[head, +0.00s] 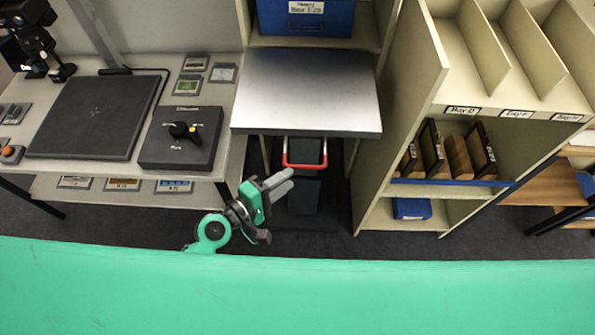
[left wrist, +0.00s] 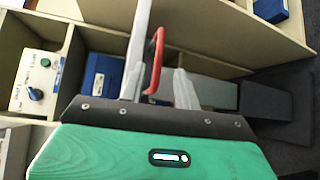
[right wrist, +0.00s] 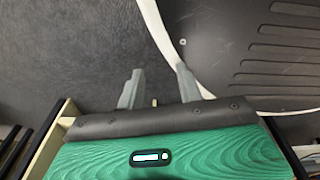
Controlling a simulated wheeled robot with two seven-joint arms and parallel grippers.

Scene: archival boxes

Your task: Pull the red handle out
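The red handle (head: 304,163) is a U-shaped bar under the front edge of the metal shelf (head: 308,92), in front of a dark recess. My left gripper (head: 281,186) is just below and left of it in the head view. In the left wrist view the red handle (left wrist: 156,62) shows beyond and between the spread fingers of the left gripper (left wrist: 158,90). The fingers are open, and I cannot tell whether one touches the bar. My right gripper (right wrist: 158,90) is open with nothing between its fingers, seen only in the right wrist view.
A dark box (head: 303,196) stands below the handle. A table with a black knob panel (head: 181,138) is on the left. A shelf unit (head: 400,130) with dividers and folders stands close on the right. A blue box (head: 305,18) sits above the metal shelf.

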